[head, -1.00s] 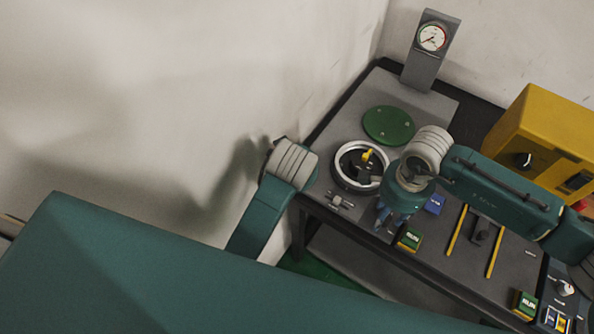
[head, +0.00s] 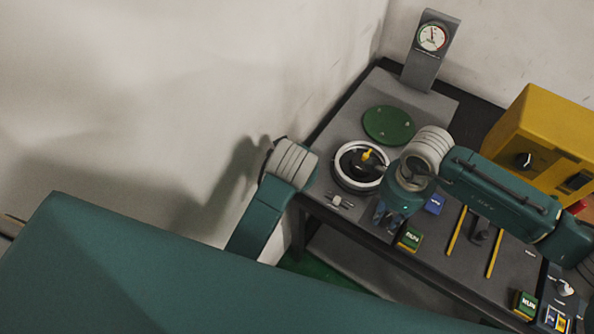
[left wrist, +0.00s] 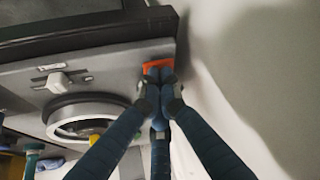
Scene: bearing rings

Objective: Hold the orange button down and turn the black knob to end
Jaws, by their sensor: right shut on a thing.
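The orange button (left wrist: 158,63) shows in the left wrist view near the table edge, by the wall. My left gripper (left wrist: 158,78) has its fingers drawn together with the tips against it; how far it is pressed I cannot tell. In the head view my left arm hides the button and this gripper. My right gripper (head: 384,214) points down at the front of the table, between the ring and a green block. It is shut on the black knob, which the hand and fingers hide. A gauge (head: 432,37) on a grey stand has its needle pointing roughly upward.
A white ring (head: 338,172) around a black hub with a yellow piece, a green disc (head: 389,126) and a small pale lever (head: 339,201) are close by. A yellow box (head: 540,128), yellow rails (head: 457,231) and a switch panel (head: 562,300) stand to the right.

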